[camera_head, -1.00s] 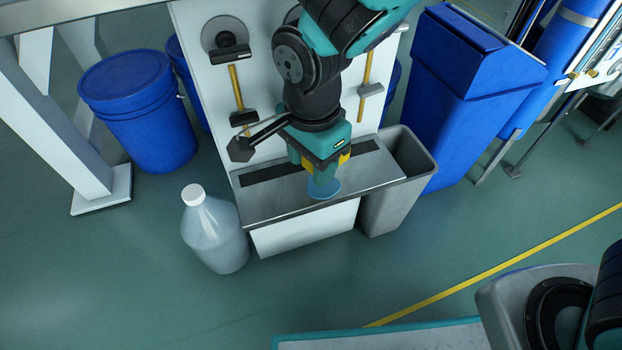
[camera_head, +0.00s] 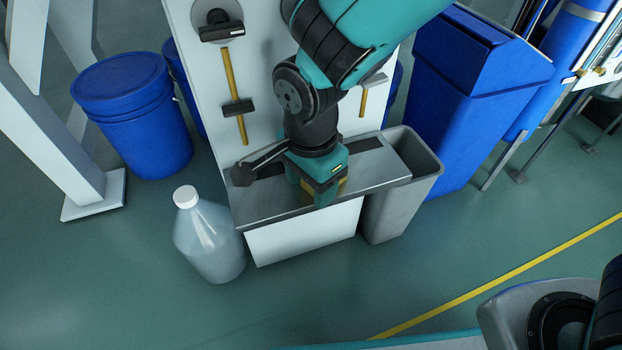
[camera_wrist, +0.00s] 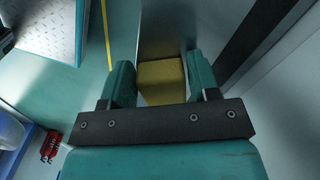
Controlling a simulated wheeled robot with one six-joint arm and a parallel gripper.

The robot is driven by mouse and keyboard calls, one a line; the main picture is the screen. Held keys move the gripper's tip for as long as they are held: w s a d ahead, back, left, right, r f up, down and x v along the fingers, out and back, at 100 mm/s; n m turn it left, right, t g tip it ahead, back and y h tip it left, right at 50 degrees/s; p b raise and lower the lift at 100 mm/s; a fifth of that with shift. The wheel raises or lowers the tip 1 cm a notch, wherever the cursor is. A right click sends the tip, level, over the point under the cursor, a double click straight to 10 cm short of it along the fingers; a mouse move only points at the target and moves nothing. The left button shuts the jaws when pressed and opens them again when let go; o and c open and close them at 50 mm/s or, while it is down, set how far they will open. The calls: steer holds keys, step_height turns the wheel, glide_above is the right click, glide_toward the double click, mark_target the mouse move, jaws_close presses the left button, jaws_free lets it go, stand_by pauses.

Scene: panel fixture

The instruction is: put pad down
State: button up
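The pad is a yellow block (camera_wrist: 162,82), seen between the two teal fingers of my gripper (camera_wrist: 160,84) in the wrist view. Both fingers appear to touch its sides. In the head view my gripper (camera_head: 318,194) is low over the front part of the grey metal shelf (camera_head: 270,212). Only a little yellow of the pad (camera_head: 336,187) shows there, behind a finger. The pad's underside is hidden, so I cannot tell whether it touches the shelf.
Blue containers stand farther out. The floor in front is clear.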

steer(key=shift+o, duration=1.1)
step_height(320, 180, up, 8)
steer(key=p, duration=0.4)
steer(key=shift+p, duration=0.3)
steer(key=shift+f, duration=0.1)
